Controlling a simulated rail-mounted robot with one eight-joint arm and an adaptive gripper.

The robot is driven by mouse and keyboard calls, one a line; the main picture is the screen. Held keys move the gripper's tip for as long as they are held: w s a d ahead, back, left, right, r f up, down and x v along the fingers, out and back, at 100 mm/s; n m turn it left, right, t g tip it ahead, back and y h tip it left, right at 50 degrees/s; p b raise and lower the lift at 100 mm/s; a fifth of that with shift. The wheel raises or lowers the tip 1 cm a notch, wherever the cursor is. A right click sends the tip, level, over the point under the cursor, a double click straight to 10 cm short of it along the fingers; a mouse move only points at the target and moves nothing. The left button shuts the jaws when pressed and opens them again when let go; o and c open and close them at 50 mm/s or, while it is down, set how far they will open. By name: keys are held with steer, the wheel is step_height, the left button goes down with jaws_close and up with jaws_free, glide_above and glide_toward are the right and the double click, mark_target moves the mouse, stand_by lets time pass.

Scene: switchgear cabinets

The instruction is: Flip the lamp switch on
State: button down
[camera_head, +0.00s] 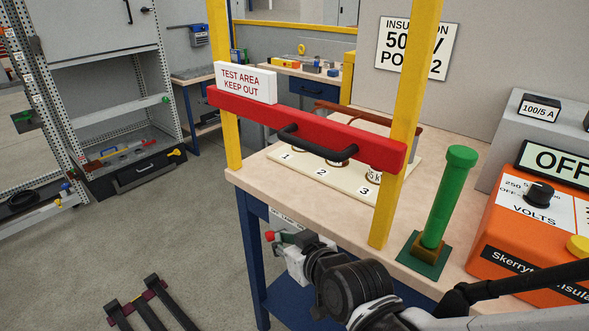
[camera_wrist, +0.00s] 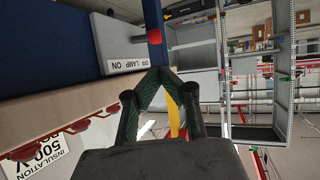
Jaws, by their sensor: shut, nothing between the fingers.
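The lamp switch is a grey box (camera_wrist: 122,38) with a white label (camera_wrist: 128,65) reading OFF, LAMP, ON, upside down in the wrist view. A red knob (camera_wrist: 154,37) shows at the box's edge, beside a blue post. In the head view the red knob (camera_head: 269,236) and pale box (camera_head: 296,262) are below the bench's front edge, partly hidden by my arm. My gripper (camera_wrist: 158,72) is shut and empty. Its fingertips meet just below the red knob in the wrist picture; I cannot tell whether they touch it. The lever's exact position is unclear.
The workbench (camera_head: 255,175) carries a yellow-posted frame with a red bar (camera_head: 300,128), a green post (camera_head: 447,200) and an orange tester (camera_head: 530,240). An open cabinet (camera_head: 110,100) stands at the left. The floor left of the bench is mostly clear.

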mark_target(271, 233)
steer(key=shift+b+x, duration=1.5)
steer(key=shift+x, duration=3.5)
steer(key=shift+s+d, duration=0.35)
steer(key=shift+s, duration=0.05)
steer(key=shift+s+d+b, duration=0.2)
steer(key=shift+s+b, duration=0.05)
steer(key=shift+b, duration=0.05)
steer(key=shift+s+d, duration=0.35)
steer(key=shift+d, duration=0.1)
steer(key=shift+s, duration=0.1)
steer(key=shift+s+d, duration=0.35)
steer(key=shift+s, duration=0.25)
steer(key=shift+s, duration=0.1)
